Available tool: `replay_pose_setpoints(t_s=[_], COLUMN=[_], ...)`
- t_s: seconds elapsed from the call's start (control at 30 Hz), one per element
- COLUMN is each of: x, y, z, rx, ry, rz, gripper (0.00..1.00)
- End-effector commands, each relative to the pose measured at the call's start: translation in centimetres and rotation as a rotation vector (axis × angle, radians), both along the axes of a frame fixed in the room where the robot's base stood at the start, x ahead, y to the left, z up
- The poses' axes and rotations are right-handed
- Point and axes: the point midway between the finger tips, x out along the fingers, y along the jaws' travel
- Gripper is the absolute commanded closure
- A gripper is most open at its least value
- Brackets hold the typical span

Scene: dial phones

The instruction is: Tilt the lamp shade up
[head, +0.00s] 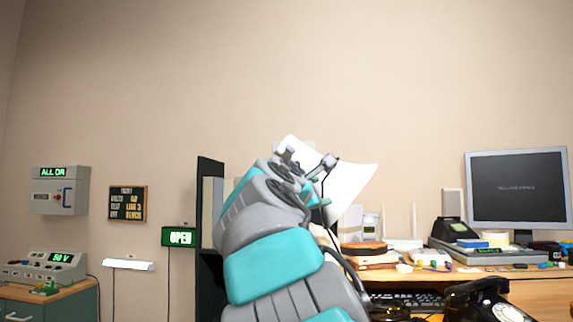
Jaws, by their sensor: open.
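A white flared shape that looks like the lamp shade (350,188) shows behind the end of my arm, with its wide edge toward the upper right. My arm hides its left and lower parts, and the lamp's stem and base cannot be made out. My gripper (308,163) is open at the top of my raised arm. It overlaps the shade in the picture; I cannot tell whether it touches it. Nothing shows between the fingers.
A wooden desk (540,287) at right holds a monitor (517,188), a black dial phone (488,303), a keyboard (405,300) and small items. The wall above is bare.

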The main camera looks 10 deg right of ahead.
Motion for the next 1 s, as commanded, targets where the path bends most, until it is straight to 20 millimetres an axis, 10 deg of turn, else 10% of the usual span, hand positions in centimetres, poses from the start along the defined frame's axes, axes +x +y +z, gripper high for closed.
replay_pose_setpoints(t_s=[0.33, 1.0], x=[1.6, 5.1], y=[8.4, 7.3], z=[7.5, 9.4], rx=[-0.412, -0.436], ry=[-0.095, -0.100], rz=[0.083, 0.091], gripper=[0.40, 0.40])
